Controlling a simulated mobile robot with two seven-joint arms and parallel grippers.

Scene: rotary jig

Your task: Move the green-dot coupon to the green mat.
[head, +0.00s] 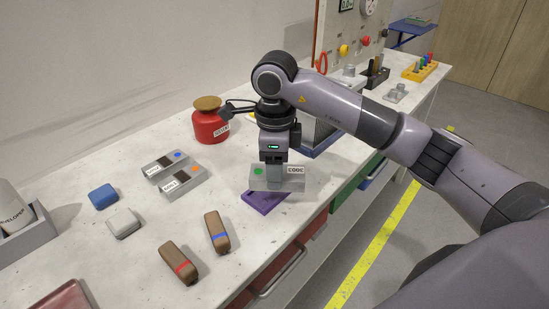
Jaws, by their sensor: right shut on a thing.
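The green-dot coupon (262,184) is a flat grey block with a green dot on its left and a white label on its right. My right gripper (274,176) comes down from above and is shut on it. The coupon is at or just above a purple mat (263,205) near the table's front edge; I cannot tell whether they touch. I see no green mat in this view; my right arm hides part of the table behind it. My left gripper is not in view.
Two grey blocks with a blue and an orange dot (183,181) lie left of the coupon. Brown pieces with blue (217,232) and red (179,263) bands lie in front. A red jar (210,124) stands behind. A blue block (103,196) and white block (123,223) lie left.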

